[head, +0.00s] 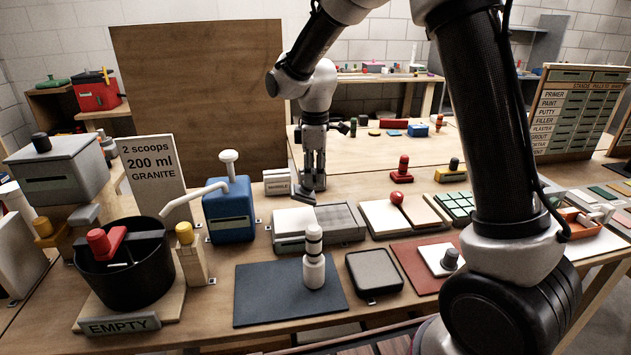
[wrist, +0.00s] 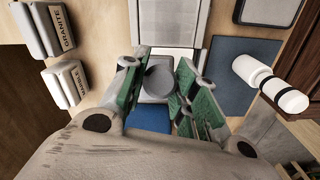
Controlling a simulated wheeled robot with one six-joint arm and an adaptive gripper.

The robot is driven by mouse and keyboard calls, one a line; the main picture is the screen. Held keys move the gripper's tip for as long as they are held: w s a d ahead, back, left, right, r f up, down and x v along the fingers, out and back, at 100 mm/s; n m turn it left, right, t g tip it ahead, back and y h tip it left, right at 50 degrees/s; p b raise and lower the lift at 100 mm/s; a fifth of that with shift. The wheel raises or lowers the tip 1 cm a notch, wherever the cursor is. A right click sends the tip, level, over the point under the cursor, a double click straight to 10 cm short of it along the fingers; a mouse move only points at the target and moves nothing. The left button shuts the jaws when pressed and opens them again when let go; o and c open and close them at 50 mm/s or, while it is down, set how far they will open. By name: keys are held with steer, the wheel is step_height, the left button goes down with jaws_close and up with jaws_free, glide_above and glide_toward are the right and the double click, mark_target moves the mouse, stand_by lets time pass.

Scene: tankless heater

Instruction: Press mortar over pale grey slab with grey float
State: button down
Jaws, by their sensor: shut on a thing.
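My gripper (head: 314,186) points down behind the wide two-part block near the middle of the bench. In the wrist view its green-padded fingers (wrist: 158,74) are shut on a grey piece with a rounded top, which looks like the grey float (wrist: 156,88). In the head view a dark grey foot of the float (head: 301,198) shows under the fingers, above the block's back edge. The pale grey slab (head: 293,221) is the left part of that block, beside a darker grey textured part (head: 336,217). I cannot tell which surface is mortar. The float's underside is hidden.
A blue canister (head: 229,212) with a spout stands left of the slab. A white bottle (head: 314,268) stands on a dark mat (head: 262,292) in front. A marble-labelled block (wrist: 69,84) is close beside my gripper. A red-knobbed board (head: 388,220) lies to the right.

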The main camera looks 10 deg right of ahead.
steer(key=shift+r, duration=1.5)
steer(key=shift+a, duration=0.2)
steer(key=s+a+r+n+h, duration=0.1)
steer(key=s+a+n+h, duration=0.1)
steer(key=s+a+n, duration=0.15)
steer(key=d+r+n+t+h, duration=0.3)
steer(key=d+n, duration=0.1)
steer(key=n, duration=0.2)
steer(key=shift+m, duration=0.25)
steer(key=f, duration=0.3)
steer(key=w+f, duration=0.1)
steer(key=f, duration=0.1)
steer(key=shift+a, duration=0.15)
